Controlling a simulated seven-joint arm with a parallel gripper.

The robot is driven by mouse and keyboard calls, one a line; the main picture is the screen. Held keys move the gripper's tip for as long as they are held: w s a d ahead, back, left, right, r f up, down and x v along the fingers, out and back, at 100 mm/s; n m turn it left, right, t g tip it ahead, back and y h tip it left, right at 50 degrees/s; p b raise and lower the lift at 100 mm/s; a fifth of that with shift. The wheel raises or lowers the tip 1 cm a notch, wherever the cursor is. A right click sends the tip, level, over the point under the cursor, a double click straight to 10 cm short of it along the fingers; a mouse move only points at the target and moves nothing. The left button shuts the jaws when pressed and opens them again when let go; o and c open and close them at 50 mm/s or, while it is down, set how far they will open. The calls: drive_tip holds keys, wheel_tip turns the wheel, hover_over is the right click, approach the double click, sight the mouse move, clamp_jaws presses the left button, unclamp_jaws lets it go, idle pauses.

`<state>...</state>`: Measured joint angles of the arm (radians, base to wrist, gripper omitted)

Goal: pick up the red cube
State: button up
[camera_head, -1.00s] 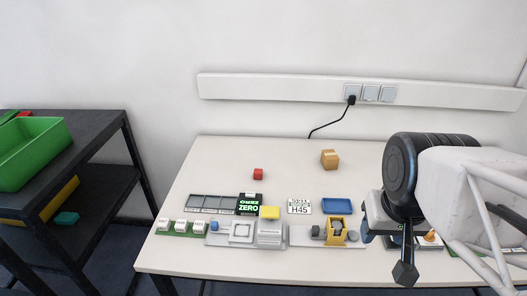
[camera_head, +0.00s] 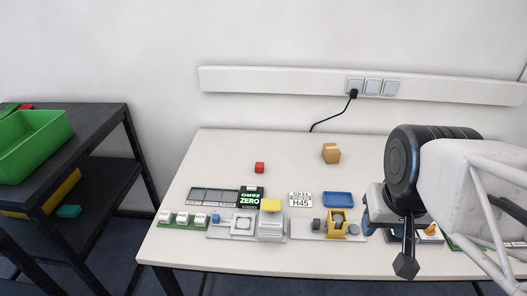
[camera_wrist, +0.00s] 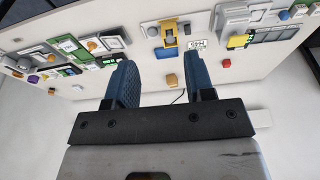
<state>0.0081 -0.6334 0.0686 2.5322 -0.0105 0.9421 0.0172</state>
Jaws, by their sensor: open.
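The red cube (camera_head: 259,168) lies on the back part of the white table (camera_head: 215,148), left of an orange-brown box, in the head view. In the wrist view the red cube (camera_wrist: 226,63) shows to the right of my gripper, well beyond the fingers. My gripper (camera_wrist: 160,82) is open, with two blue fingers spread apart and nothing held between them. In the head view my arm is at the right, over the table's right side, far from the cube. My fingertips are hard to make out there.
The orange-brown box (camera_head: 331,153) stands right of the cube. A row of fixtures, with a yellow block (camera_head: 270,205) and a blue tray (camera_head: 338,199), lines the table front. A dark shelf with a green bin (camera_head: 36,145) stands left. Table around the cube is clear.

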drive_tip(key=o, duration=0.3)
drive_tip(key=shift+o, duration=0.2)
drive_tip(key=w+a+f+m+g+y, duration=0.1)
drive_tip(key=w+a+f+m+y, duration=0.2)
drive_tip(key=w, duration=0.6)
drive_tip(key=w+a+f+m+g+y, duration=0.1)
drive_tip(key=w+a+m+y, duration=0.15)
drive_tip(key=w+a, duration=0.45)
drive_tip(key=w+a+f+m+g+y, duration=0.2)
drive_tip(key=w+f+m, duration=0.1)
drive_tip(key=w, duration=0.9)
drive_tip(key=w+a+f+m+y, duration=0.35)
drive_tip(key=w+f, duration=0.45)
drive_tip(key=w, duration=0.3)
drive_tip(key=m+t+y, duration=0.2)
drive_tip(key=m+y, duration=0.1)
drive_tip(key=m, duration=0.3)
approach(260, 168)
drive_tip(key=shift+w+a+f, duration=0.15)
drive_tip(key=shift+w+a, duration=0.4)
drive_tip(key=shift+a, duration=0.05)
drive_tip(key=shift+w+a+f, duration=0.2)
drive_tip(key=shift+w+a, duration=0.35)
